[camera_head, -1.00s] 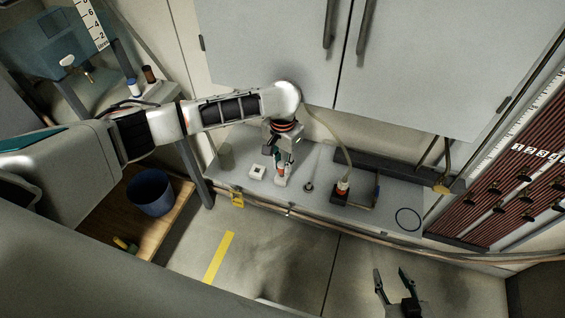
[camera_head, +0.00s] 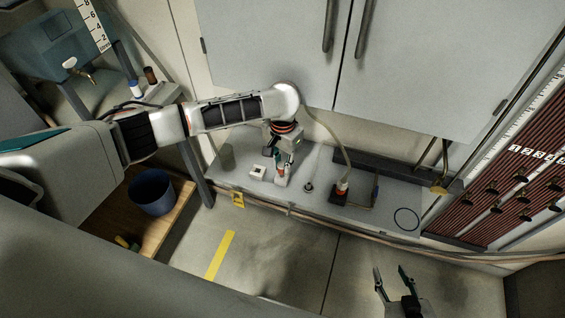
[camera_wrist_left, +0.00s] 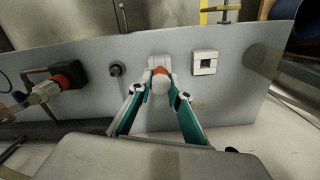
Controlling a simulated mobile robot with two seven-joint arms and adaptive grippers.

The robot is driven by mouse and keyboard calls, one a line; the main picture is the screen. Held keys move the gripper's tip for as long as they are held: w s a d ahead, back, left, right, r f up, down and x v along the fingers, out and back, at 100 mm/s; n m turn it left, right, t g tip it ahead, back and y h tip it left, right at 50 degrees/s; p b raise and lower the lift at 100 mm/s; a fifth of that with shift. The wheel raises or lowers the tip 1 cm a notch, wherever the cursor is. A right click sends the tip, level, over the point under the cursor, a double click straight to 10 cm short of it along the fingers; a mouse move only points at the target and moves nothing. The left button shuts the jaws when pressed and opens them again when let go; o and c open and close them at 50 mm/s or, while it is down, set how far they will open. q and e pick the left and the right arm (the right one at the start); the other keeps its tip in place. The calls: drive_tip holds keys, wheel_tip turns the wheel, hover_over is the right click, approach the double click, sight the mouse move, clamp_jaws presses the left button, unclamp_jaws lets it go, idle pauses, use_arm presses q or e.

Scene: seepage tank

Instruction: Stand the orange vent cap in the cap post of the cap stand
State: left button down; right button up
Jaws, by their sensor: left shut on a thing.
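My left gripper (camera_head: 279,164) points down over the grey bench, its teal fingers shut on the orange vent cap (camera_head: 281,172). In the left wrist view the cap shows as an orange patch (camera_wrist_left: 161,71) beside a pale rounded part between the fingertips (camera_wrist_left: 160,88). A small white stand (camera_wrist_left: 159,62), seemingly the cap stand, is directly beneath and beyond the cap; it also shows in the head view (camera_head: 281,182). The fingers and cap hide its post, so I cannot tell whether the cap is seated. My right gripper (camera_head: 392,277) is open and empty at the lower right.
A white block with a square opening (camera_head: 257,172) is beside the stand. A dark upright fitting (camera_head: 308,187) and a black-and-orange hose connector (camera_head: 340,190) stand to the right. Cabinet doors (camera_head: 400,65) overhang behind. A blue bucket (camera_head: 151,193) is at left.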

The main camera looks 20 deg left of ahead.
idle(0.3)
idle(0.5)
use_arm(q)
drive_tip(key=shift+p, duration=0.35)
drive_tip(key=shift+p, duration=0.6)
drive_tip(key=shift+f, duration=0.45)
drive_tip(key=shift+f+b, duration=0.35)
drive_tip(key=shift+f, duration=0.5)
